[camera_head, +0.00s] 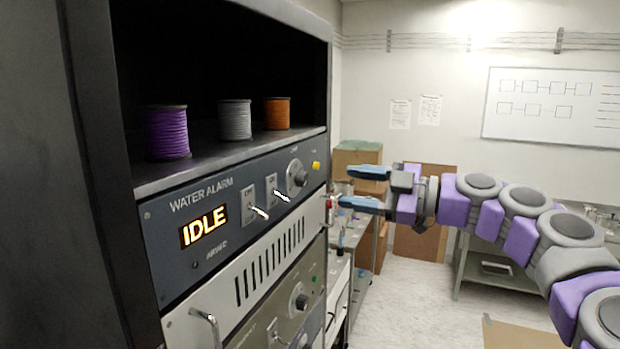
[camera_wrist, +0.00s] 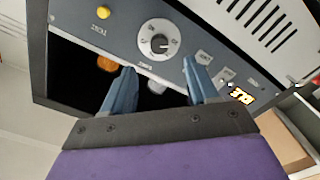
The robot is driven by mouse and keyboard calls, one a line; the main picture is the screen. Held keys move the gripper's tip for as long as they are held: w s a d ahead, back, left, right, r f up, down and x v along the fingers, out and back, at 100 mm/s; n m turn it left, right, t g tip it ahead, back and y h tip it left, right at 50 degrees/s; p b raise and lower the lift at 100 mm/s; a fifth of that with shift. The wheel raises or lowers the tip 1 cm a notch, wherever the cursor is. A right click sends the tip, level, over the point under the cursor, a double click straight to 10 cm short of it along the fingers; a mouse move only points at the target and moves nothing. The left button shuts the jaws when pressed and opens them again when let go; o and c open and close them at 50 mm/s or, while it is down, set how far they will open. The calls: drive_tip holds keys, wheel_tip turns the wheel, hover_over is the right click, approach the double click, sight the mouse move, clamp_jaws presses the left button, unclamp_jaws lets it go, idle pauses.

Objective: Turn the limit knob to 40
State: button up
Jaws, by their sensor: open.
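The limit knob (camera_head: 297,177) is a dark round knob on a pale dial plate, at the right part of the WATER ALARM panel (camera_head: 215,250). In the wrist view the knob (camera_wrist: 159,44) sits beyond my fingertips, with dial marks around it too small to read. My gripper (camera_head: 357,187) is right of the panel in the head view, with its two blue fingers apart and nothing between them. In the wrist view my gripper (camera_wrist: 162,78) has its fingers spread below the dial, pointing at the panel, apart from the knob.
Two toggle switches (camera_head: 259,212) and (camera_head: 281,196) stick out left of the knob. A yellow button (camera_head: 316,165) is right of it. Purple (camera_head: 167,133), grey (camera_head: 235,120) and orange (camera_head: 277,113) spools stand on the shelf above. Another panel with a knob (camera_head: 299,301) lies below.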

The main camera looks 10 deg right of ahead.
sight(305, 181)
drive_tip(key=x, duration=0.4)
drive_tip(key=p+x, duration=0.1)
drive_tip(key=x, duration=0.4)
drive_tip(key=shift+s+a, duration=0.1)
drive_tip(key=shift+a, duration=0.35)
drive_tip(key=shift+d, duration=1.2)
drive_tip(key=c, duration=0.3)
drive_tip(key=shift+s+a+r, duration=0.1)
drive_tip(key=shift+a+r, duration=0.05)
drive_tip(key=shift+a, duration=0.4)
drive_tip(key=c, duration=0.7)
